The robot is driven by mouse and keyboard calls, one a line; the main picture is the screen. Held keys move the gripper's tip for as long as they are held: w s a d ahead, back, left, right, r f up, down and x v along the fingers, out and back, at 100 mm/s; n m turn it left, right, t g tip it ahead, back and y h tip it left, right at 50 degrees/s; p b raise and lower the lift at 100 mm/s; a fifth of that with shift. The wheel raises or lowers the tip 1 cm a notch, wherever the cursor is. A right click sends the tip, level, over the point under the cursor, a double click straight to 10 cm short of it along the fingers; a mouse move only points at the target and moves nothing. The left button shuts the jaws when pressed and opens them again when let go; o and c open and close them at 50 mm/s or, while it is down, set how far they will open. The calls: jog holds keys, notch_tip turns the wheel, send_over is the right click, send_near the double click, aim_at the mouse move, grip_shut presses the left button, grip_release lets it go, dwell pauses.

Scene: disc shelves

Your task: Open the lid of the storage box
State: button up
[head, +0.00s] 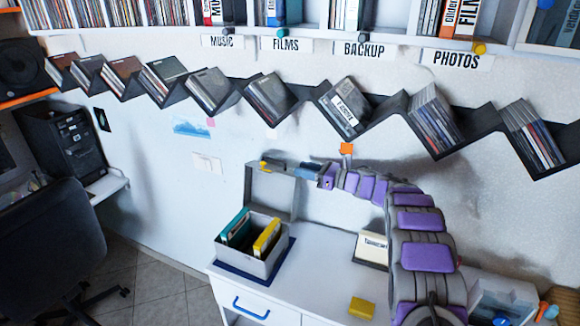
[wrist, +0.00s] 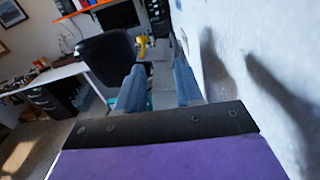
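The grey storage box (head: 256,266) stands on the white desk, with teal and yellow cases inside. Its lid (head: 270,195) is raised and stands roughly upright at the back of the box, near the wall. A small yellow knob (head: 264,165) is at the lid's upper edge; a yellow piece also shows ahead of the fingers in the wrist view (wrist: 143,43). My gripper (head: 290,168) is at the top right of the raised lid. In the wrist view my gripper (wrist: 160,80) has its two blue-grey fingers apart with nothing between them. I cannot tell whether a finger touches the lid.
The white desk (head: 318,275) has a yellow block (head: 362,307) and a cream box (head: 372,248) to the right. Zigzag disc shelves (head: 380,118) run along the wall above my arm. A black chair (head: 50,240) is at the left.

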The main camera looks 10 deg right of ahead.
jog(key=p+v, duration=0.1)
jog(key=v, duration=0.9)
jog(key=shift+s, duration=0.2)
